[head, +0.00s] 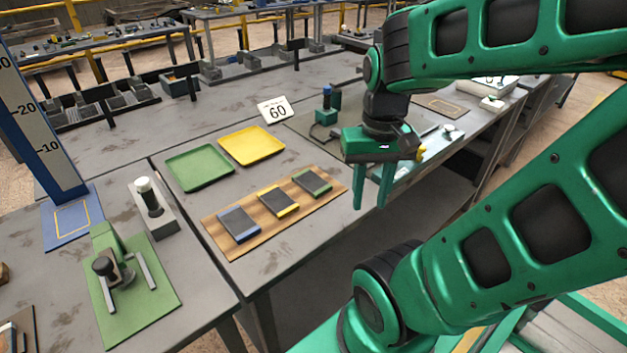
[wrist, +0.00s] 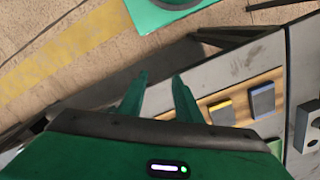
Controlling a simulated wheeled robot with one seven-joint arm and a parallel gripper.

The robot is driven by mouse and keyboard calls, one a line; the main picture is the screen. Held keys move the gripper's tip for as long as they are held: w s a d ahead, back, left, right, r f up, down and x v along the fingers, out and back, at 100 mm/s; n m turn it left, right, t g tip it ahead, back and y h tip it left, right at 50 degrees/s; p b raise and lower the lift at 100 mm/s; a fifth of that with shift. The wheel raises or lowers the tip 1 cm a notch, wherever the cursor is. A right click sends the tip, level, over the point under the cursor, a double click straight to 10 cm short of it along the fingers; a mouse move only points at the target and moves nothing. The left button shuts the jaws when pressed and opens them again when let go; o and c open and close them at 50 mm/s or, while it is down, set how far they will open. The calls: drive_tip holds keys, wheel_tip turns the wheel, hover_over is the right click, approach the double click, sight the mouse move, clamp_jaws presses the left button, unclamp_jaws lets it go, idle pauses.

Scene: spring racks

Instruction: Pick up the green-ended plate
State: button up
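The green-ended plate (head: 312,181) is a dark flat plate with green ends. It lies at the right end of a wooden board (head: 225,210) on the table. Beside it on the board lie a yellow-ended plate (head: 279,201) and a blue-ended plate (head: 239,224). My gripper (head: 370,202) hangs fingers down to the right of the board, apart from the plates. Its two fingers are spread with nothing between them. The wrist view shows the open fingers (wrist: 160,80), the yellow-ended plate (wrist: 221,112) and the blue-ended plate (wrist: 263,99); I cannot make out the green-ended plate there.
A green tray (head: 200,168) and a yellow tray (head: 251,146) lie behind the board. A green fixture (head: 125,280) and a scale column (head: 40,110) stand at left. The table's front edge runs below the board.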

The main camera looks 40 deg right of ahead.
drive_tip(key=o, duration=0.6)
drive_tip(key=shift+s+r, duration=0.2)
drive_tip(key=shift+s, duration=0.1)
drive_tip(key=o, duration=0.5)
drive_tip(key=shift+w+r+m, duration=0.1)
drive_tip(key=shift+r+m, duration=0.2)
drive_tip(key=o, duration=0.7)
drive_tip(key=w+m, duration=0.1)
drive_tip(key=w, duration=0.1)
drive_tip(key=w+r+m, duration=0.1)
drive_tip(key=w, duration=0.2)
drive_tip(key=w+d+m, duration=0.1)
drive_tip(key=w, duration=0.1)
drive_tip(key=shift+w+r+m+y, duration=0.3)
drive_tip(key=shift+w+r+m, duration=0.1)
drive_tip(key=shift+c, duration=0.2)
drive_tip(key=m, duration=0.7)
approach(311, 180)
drive_tip(key=shift+y, duration=0.4)
drive_tip(key=shift+s+a+f, duration=0.1)
drive_tip(key=shift+f, duration=1.85)
drive_tip(key=shift+s+a+f, duration=0.1)
drive_tip(key=shift+f, duration=1.9)
